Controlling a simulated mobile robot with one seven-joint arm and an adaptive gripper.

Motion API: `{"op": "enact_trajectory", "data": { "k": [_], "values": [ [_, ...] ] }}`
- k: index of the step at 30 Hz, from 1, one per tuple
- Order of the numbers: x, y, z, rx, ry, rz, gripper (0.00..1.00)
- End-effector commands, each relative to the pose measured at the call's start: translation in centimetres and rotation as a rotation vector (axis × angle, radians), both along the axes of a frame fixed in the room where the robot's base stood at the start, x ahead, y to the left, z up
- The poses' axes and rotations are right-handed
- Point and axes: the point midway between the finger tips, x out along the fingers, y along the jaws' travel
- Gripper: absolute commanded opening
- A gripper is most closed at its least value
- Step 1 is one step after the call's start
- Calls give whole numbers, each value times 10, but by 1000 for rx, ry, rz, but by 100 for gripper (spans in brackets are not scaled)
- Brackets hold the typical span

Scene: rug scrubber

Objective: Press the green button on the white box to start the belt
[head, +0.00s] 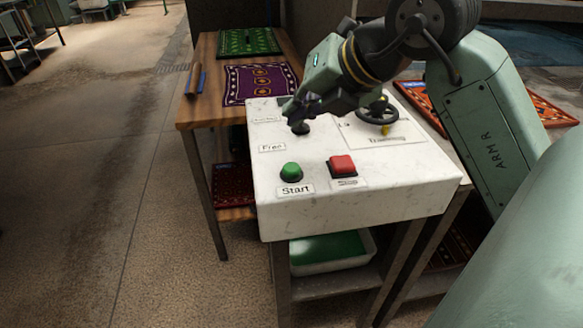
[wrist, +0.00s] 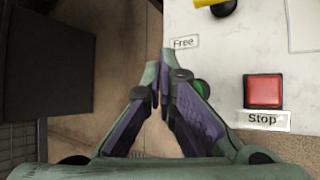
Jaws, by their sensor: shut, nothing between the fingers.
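The white box (head: 355,205) stands on a metal-legged stand and carries labelled controls on its top. The green button (head: 291,171) sits at its front left above a "Start" label. In the wrist view the green button (wrist: 201,88) is partly hidden behind the right finger of my gripper. My gripper (head: 293,113) is shut and empty, over the back left part of the box in the head view, beyond the green button. In the wrist view its fingertips (wrist: 160,66) meet near the box's left edge. I cannot tell its exact height above the box.
A red Stop button (head: 342,165) sits right of the green one and also shows in the wrist view (wrist: 263,91). A black handwheel (head: 378,115) stands at the back right. A wooden table (head: 208,102) with a purple rug (head: 261,84) is behind. Floor is clear at left.

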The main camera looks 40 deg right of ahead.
Motion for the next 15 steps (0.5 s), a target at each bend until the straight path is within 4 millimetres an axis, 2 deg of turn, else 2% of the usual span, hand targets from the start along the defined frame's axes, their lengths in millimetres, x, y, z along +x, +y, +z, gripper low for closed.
{"op": "enact_trajectory", "data": {
  "k": [1,11,15],
  "values": [
    [0,0,-10,1,-1,0,0],
    [0,0,-60,1,-1,-1,0],
    [0,0,-71,1,-1,0,0]
  ]
}}
